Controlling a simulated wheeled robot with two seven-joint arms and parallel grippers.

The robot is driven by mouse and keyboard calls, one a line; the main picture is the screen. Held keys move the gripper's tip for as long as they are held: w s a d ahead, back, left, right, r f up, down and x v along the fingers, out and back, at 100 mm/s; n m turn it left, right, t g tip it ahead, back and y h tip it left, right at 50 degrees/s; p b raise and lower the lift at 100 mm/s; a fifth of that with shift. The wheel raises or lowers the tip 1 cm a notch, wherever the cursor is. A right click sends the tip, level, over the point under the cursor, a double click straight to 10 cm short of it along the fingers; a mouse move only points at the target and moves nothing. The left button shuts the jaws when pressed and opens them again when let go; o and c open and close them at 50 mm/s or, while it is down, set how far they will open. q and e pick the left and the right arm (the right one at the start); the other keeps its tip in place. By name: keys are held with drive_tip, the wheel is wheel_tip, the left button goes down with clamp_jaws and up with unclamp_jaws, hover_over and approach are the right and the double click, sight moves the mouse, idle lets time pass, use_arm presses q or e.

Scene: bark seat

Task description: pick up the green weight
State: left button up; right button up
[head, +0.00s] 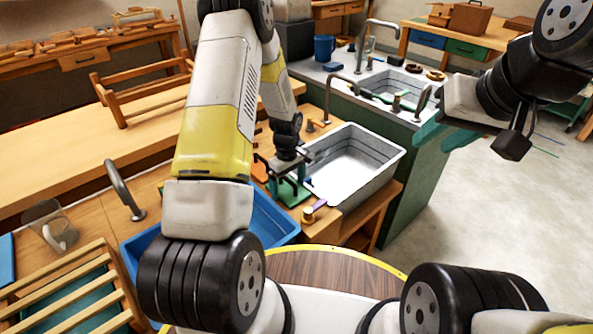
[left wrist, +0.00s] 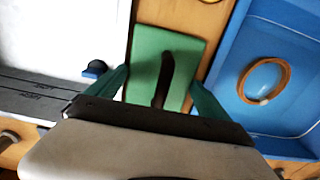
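The green weight (left wrist: 150,55) is a flat green block with a dark curved handle on top. It lies on the wooden bench between the white basin and the blue bin, and it also shows in the head view (head: 289,194), partly hidden by my gripper. My left gripper (head: 284,178) points down over it. In the left wrist view its teal fingers (left wrist: 160,88) are apart, one on each side of the weight, with the handle between them. I see no closed grip. My right gripper (head: 430,143) is raised at the right, its teal fingers apart and empty.
A white basin (head: 374,187) stands right of the weight. A blue bin (head: 270,214), holding a tan ring (left wrist: 285,82), is on the other side. A small purple-and-brass item (head: 313,212) lies near the bench's front edge. A wooden rack (head: 75,290) is at lower left.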

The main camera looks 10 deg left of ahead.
use_arm(q)
drive_tip(key=c, duration=1.6)
wheel_tip(320, 180, up, 10)
drive_tip(key=shift+r, duration=0.1)
